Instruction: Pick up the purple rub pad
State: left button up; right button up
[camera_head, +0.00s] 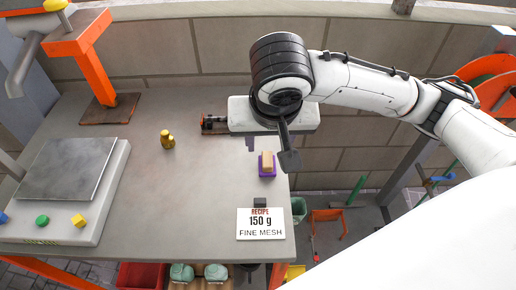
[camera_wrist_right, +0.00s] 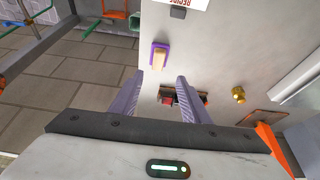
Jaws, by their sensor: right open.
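The purple rub pad (camera_head: 268,174) lies on the grey bench near its right edge, with a tan block-shaped top. It also shows in the right wrist view (camera_wrist_right: 153,53), just beyond the fingertips. My right gripper (camera_head: 267,146) is above the bench, a little behind the pad in the head view. In the wrist view its two lavender fingers (camera_wrist_right: 157,76) are spread apart, with nothing between them and the pad apart from them. In the head view the gripper body and a dark part hide much of the fingers. My left gripper is not in view.
A recipe card (camera_head: 261,224) stands at the bench's front right, with a small dark block (camera_head: 260,202) behind it. A brass weight (camera_head: 167,140) and a dark red-and-black item (camera_head: 212,125) stand further back. A scale (camera_head: 70,170) fills the left. The middle bench is clear.

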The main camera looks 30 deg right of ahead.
aim_at(268, 160)
jog(key=b+x, duration=0.1)
jog(key=x, duration=0.1)
jog(key=b+x, duration=0.1)
jog(key=x, duration=0.1)
jog(key=shift+d+f, duration=0.1)
jog(key=shift+d, duration=0.15)
jog(key=shift+f, duration=0.25)
jog(key=x, duration=0.4)
jog(key=shift+s+f+b, duration=0.15)
jog(key=shift+s+b, duration=0.05)
jog(key=shift+b, duration=0.15)
jog(key=shift+w+f, duration=0.2)
jog(key=shift+f, duration=0.3)
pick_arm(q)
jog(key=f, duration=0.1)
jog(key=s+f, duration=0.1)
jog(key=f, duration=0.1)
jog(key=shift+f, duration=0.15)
pick_arm(e)
jog(key=shift+c, duration=0.9)
grip_shut()
